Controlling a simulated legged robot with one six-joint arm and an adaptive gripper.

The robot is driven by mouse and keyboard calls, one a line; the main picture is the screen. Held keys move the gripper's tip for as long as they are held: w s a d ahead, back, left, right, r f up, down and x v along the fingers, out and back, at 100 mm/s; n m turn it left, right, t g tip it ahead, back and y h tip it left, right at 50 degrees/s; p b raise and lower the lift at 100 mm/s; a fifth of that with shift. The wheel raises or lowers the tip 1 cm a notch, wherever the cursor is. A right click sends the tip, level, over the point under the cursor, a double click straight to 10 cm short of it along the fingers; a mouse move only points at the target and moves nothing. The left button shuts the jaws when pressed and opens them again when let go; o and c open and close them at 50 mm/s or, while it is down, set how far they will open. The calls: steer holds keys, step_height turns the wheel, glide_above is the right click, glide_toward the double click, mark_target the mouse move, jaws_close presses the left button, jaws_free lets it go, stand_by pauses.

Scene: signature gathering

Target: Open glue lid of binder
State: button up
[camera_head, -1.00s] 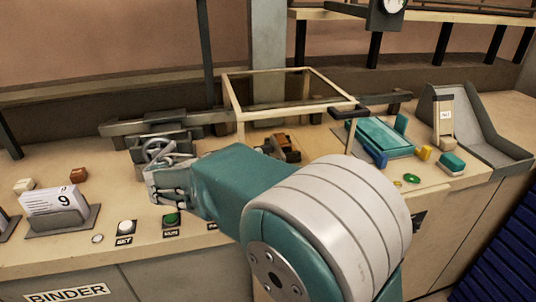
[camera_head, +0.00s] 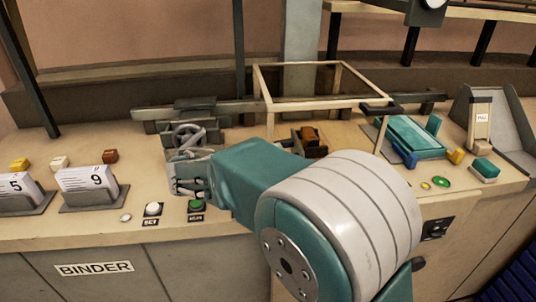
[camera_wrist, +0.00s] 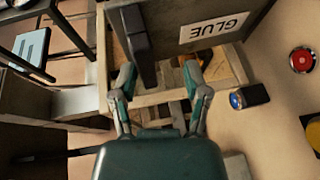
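In the wrist view, a dark grey panel (camera_wrist: 208,38) carries a white label (camera_wrist: 214,27) reading GLUE, at the top centre. A dark bar (camera_wrist: 138,45) stands beside it, partly in line with the gap between my fingers. My gripper (camera_wrist: 160,78) is open and empty, its two fingers apart, with wooden framing beyond them. In the head view, my gripper (camera_head: 186,172) is over the binder bench (camera_head: 100,225), close in the picture to a grey handwheel (camera_head: 188,133). The glue label cannot be made out there. Whether a finger touches anything is unclear.
A BINDER sign (camera_head: 94,268) marks the bench front. Number cards (camera_head: 88,182) and buttons (camera_head: 153,209) line its left. An open raised frame (camera_head: 320,103) stands behind my arm. A teal pad (camera_head: 415,137) lies right. The wrist view shows a red button (camera_wrist: 302,60) and a blue button (camera_wrist: 238,98).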

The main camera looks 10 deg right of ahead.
steer(key=shift+d+r, duration=0.15)
steer(key=v, duration=1.2)
steer(key=shift+w, duration=0.1)
steer(key=s+d+f+m+g+y, duration=0.1)
steer(key=s+d+f+g+y, duration=0.1)
steer(key=s+d+y, duration=0.55)
steer(key=s+d+f+m+g+y, duration=0.1)
steer(key=s+d+f+g+y, duration=0.3)
steer(key=d, duration=0.7)
steer(key=s+m+t+y, duration=0.2)
steer(key=s+t+y, duration=0.1)
steer(key=s, duration=0.5)
steer(key=shift+s+d+f+t, duration=0.15)
steer(key=shift+s+f+t, duration=0.1)
steer(key=shift+t, duration=0.65)
